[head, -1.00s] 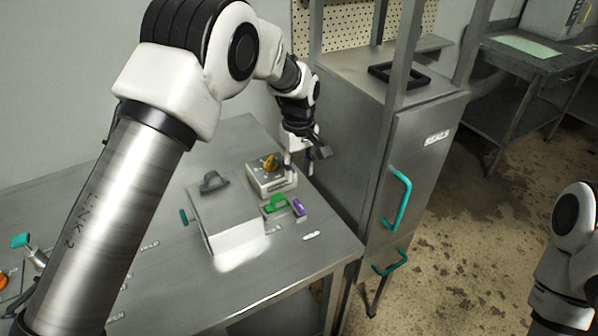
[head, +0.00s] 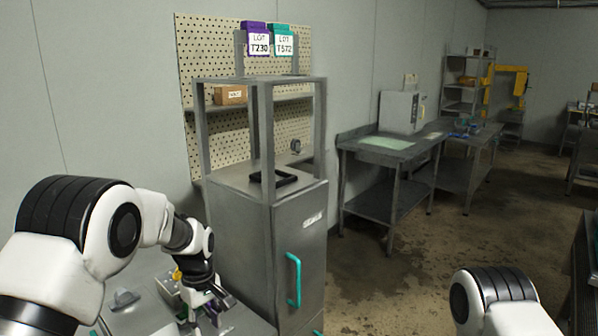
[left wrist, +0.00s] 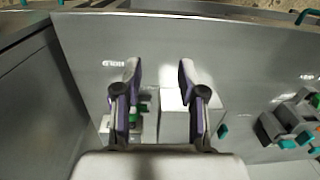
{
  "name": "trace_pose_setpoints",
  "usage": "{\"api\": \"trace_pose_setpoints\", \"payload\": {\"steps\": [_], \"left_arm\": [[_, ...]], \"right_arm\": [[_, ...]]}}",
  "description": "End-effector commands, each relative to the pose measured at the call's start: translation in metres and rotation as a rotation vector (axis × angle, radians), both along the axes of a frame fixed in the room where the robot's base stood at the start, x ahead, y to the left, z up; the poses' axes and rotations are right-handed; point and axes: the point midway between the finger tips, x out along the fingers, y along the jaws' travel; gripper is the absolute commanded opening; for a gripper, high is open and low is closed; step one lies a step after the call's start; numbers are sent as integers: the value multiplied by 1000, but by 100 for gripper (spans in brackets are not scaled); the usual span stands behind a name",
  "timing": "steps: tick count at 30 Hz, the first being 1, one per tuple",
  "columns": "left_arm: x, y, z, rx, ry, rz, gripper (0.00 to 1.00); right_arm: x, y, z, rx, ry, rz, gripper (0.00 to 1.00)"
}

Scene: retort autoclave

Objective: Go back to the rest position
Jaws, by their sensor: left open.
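My left gripper (head: 205,305) is low in the head view, over the metal worktable. In the left wrist view its two fingers (left wrist: 158,72) are spread apart with nothing between them. Below them lie the grey table top (left wrist: 240,60), a pale box (left wrist: 176,122) and a green part (left wrist: 133,116) partly hidden by a finger. In the head view, a small box with a yellow knob (head: 176,273) stands just left of the gripper. My right arm shows at the bottom right; its gripper is out of view.
A metal cabinet (head: 285,235) with a teal handle (head: 294,280) and upright posts stands right of the gripper. A black frame (head: 272,181) lies on it. Purple (head: 256,40) and teal (head: 283,41) lot signs are above. Open floor (head: 385,285) lies to the right.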

Motion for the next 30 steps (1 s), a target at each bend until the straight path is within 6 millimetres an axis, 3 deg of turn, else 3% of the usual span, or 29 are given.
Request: {"api": "trace_pose_setpoints", "payload": {"steps": [8, 14, 17, 20, 21, 24, 27, 30], "left_arm": [[-52, 10, -67, -5, 169, 21, 41], [-117, 21, -127, -8, 298, 25, 41], [-168, 28, -168, -15, 361, -1, 41], [-242, 36, -211, -35, 408, -72, 41], [-277, 39, -225, -47, 416, -119, 41], [-362, 45, -244, -86, 386, -289, 41], [-401, 46, -237, -101, 260, -486, 41], [-396, 46, -228, -76, 101, -663, 41]], "right_arm": [[0, 0, 0, 0, -1, 0, 0], [0, 0, 0, 0, 0, 0, 0], [0, 0, 0, 0, 0, 0, 0], [0, 0, 0, 0, 0, 0, 0], [0, 0, 0, 0, 0, 0, 0], [0, 0, 0, 0, 0, 0, 0], [0, 0, 0, 0, 0, 0, 0], [0, 0, 0, 0, 0, 0, 0]]}}
